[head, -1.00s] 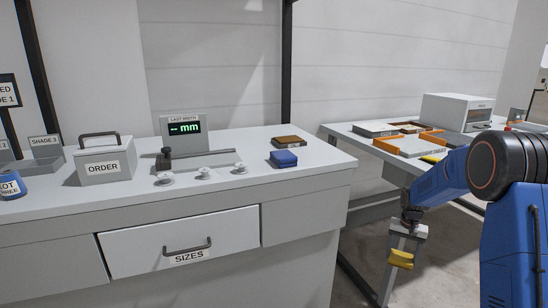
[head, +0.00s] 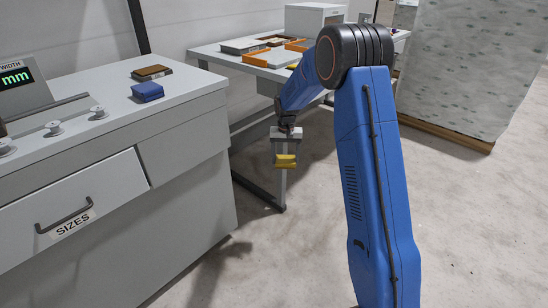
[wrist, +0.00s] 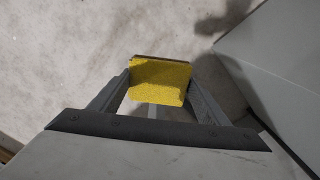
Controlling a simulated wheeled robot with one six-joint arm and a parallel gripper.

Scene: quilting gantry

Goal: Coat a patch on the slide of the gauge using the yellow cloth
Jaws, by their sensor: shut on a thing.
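My gripper (head: 286,150) is shut on the yellow cloth (head: 285,161) and holds it above the floor, in the gap between the grey cabinet and the table behind. In the wrist view the yellow cloth (wrist: 160,82) sits between both fingers. The gauge stands on the cabinet at the left edge of the head view. Its display (head: 18,82) is cut off, with "mm" showing. Its slide rail (head: 55,113) is partly in view, and its left part is out of the picture.
A blue pad (head: 147,92) and a brown pad (head: 151,72) lie on the cabinet top (head: 150,110). The SIZES drawer (head: 75,210) is in its front. Behind stands a table with orange trays (head: 262,58). A large grey patterned block (head: 470,70) stands at the right. The floor (head: 460,210) is clear.

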